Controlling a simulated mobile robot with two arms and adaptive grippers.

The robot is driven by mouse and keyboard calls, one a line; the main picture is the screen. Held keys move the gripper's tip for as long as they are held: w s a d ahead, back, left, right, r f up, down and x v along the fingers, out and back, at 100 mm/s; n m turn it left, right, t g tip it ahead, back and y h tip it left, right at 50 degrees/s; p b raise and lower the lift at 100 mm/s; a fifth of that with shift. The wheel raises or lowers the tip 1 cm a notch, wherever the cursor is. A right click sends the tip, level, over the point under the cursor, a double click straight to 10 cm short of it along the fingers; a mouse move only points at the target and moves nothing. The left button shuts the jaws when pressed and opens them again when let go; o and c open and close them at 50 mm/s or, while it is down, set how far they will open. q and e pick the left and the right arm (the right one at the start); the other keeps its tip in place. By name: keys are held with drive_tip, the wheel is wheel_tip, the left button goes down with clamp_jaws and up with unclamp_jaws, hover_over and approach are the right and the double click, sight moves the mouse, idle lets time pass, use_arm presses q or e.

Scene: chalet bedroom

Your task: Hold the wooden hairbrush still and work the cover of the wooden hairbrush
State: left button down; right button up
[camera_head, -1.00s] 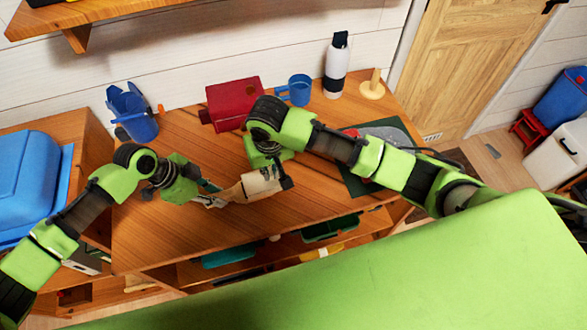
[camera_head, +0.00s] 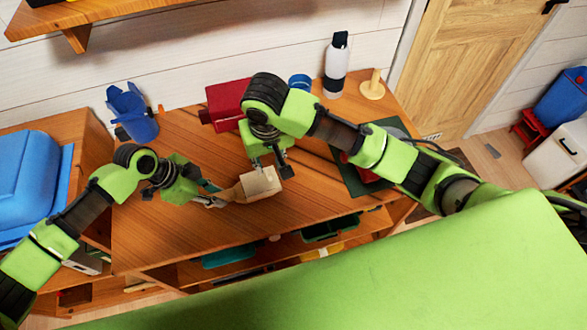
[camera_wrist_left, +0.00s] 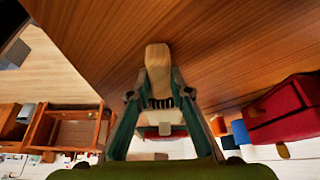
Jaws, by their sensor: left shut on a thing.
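The wooden hairbrush (camera_head: 227,194) lies roughly level above the desk, its pale boxy cover (camera_head: 260,184) at the right end. I cannot tell how far the cover sits on the brush. My left gripper (camera_head: 209,194) is shut on the brush's left part. In the left wrist view the pale wooden brush (camera_wrist_left: 157,66) is between the fingers of the left gripper (camera_wrist_left: 157,92), with a dark toothed strip low between them. My right gripper (camera_head: 273,168) is above and behind the cover, its fingers spread apart with nothing seen between them; it appears clear of the cover.
The wooden desk (camera_head: 180,240) is bare in front. Behind stand a blue holder (camera_head: 135,115), a red box (camera_head: 227,100), a partly hidden blue mug (camera_head: 299,82), a white bottle (camera_head: 336,68) and a wooden peg stand (camera_head: 373,88). A dark green mat (camera_head: 350,178) lies right, partly under my right arm.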

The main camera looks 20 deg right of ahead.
use_arm(q)
drive_tip(key=c, duration=1.8)
unclamp_jaws()
drive_tip(key=shift+o, duration=0.2)
drive_tip(key=v, duration=1.2)
